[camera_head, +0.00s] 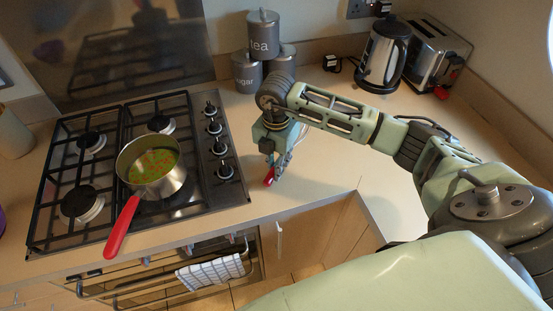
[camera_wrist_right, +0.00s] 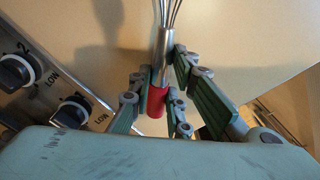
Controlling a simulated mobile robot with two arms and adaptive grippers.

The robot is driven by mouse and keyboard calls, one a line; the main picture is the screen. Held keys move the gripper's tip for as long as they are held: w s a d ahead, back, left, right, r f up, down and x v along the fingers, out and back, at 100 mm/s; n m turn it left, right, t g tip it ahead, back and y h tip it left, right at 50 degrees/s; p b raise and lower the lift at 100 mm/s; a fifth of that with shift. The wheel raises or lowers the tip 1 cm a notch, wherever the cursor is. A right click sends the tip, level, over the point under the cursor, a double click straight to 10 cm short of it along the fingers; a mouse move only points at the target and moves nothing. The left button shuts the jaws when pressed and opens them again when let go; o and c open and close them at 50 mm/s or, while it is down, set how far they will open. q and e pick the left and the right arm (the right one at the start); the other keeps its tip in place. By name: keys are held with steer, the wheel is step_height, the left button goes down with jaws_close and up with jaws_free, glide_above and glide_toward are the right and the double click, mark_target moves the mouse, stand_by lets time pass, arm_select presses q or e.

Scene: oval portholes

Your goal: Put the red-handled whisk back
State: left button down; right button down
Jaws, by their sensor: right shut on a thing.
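The whisk shows in the right wrist view with its red handle (camera_wrist_right: 157,103) between the fingers and its metal shaft and wires running to the top edge. In the head view its red handle (camera_head: 269,177) shows just below my right gripper (camera_head: 279,165), over the counter right of the hob. My right gripper, also in the right wrist view (camera_wrist_right: 169,90), is shut on the whisk at the handle and lower shaft. The far ends of the wires are cut off by the frame in the wrist view. My left gripper is in neither view.
A saucepan (camera_head: 152,170) with a red handle sits on the gas hob (camera_head: 105,208), left of my gripper. Tea and sugar canisters (camera_head: 246,72), a kettle (camera_head: 384,55) and a toaster (camera_head: 436,52) stand at the back. The counter (camera_head: 228,110) between hob and arm is clear.

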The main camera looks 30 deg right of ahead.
steer(key=shift+f, duration=0.2)
steer(key=c, duration=1.6)
jaws_free()
steer(key=shift+c, duration=0.2)
